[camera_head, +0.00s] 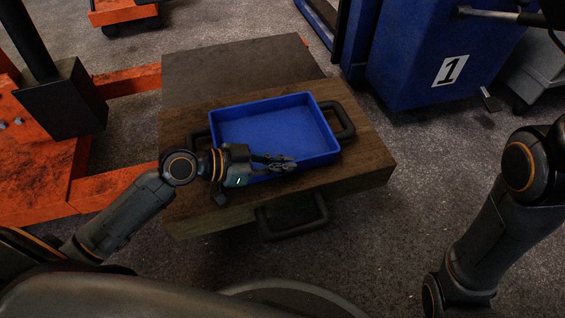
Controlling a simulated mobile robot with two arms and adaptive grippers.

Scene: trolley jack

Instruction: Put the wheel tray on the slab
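The wheel tray appears to be the shallow, open blue tray (275,125), which looks empty. It lies flat over a brown wooden-looking block (365,165), with black loop handles showing at its left and right ends. A flat grey-brown slab-like surface (235,68) lies behind the block; I cannot tell which of these is the slab. My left gripper (284,163) is over the tray's near edge, its fingers pointing right. I cannot tell whether it touches the tray or how far its fingers are apart. My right arm is at the right; its gripper is out of view.
A black handle (292,216) sticks out at the block's near side. Orange metal framework (40,150) with a dark post stands at the left. A blue cabinet marked 1 (425,60) stands at the back right. Grey floor is open right of the block.

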